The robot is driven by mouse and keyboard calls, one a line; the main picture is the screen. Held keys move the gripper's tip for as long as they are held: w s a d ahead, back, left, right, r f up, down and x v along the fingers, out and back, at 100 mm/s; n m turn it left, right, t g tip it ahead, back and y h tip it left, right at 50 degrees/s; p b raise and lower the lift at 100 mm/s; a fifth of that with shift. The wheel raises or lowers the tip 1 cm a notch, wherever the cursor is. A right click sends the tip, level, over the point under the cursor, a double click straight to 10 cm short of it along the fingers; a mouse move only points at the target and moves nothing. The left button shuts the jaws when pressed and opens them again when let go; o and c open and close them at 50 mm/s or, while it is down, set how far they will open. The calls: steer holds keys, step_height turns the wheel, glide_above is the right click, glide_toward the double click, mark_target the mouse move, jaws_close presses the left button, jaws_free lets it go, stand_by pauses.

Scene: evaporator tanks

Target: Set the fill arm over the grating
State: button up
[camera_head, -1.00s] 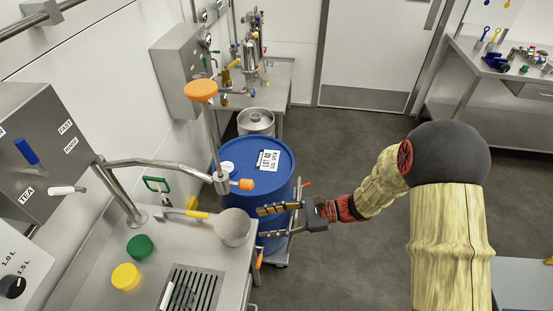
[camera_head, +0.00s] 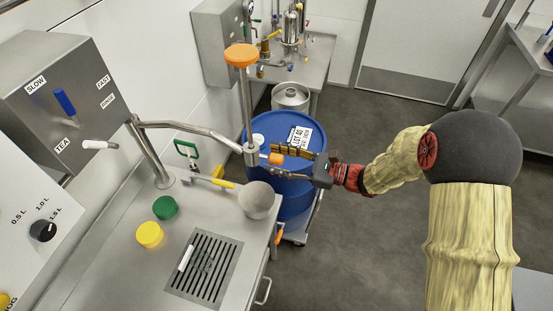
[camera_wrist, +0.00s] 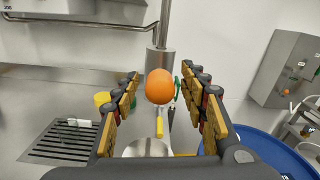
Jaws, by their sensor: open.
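The fill arm (camera_head: 190,128) is a bent steel tube on a post at the back of the steel counter. Its outer end carries a vertical rod with an orange disc (camera_head: 241,55) on top and an orange knob (camera_head: 276,158) low on its side. That end hangs near the blue drum, away from the grating. In the wrist view the knob (camera_wrist: 160,87) sits between the fingers, with gaps showing.
A blue drum (camera_head: 268,125) stands on a cart beside the counter. A grey round bowl (camera_head: 258,200), a yellow-handled tool, a green cap (camera_head: 164,208) and a yellow cap (camera_head: 150,235) are on the counter. A control box (camera_head: 70,105) is at left.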

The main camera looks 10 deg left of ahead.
steer(key=shift+c, duration=1.3)
steer(key=c, duration=0.7)
jaws_close()
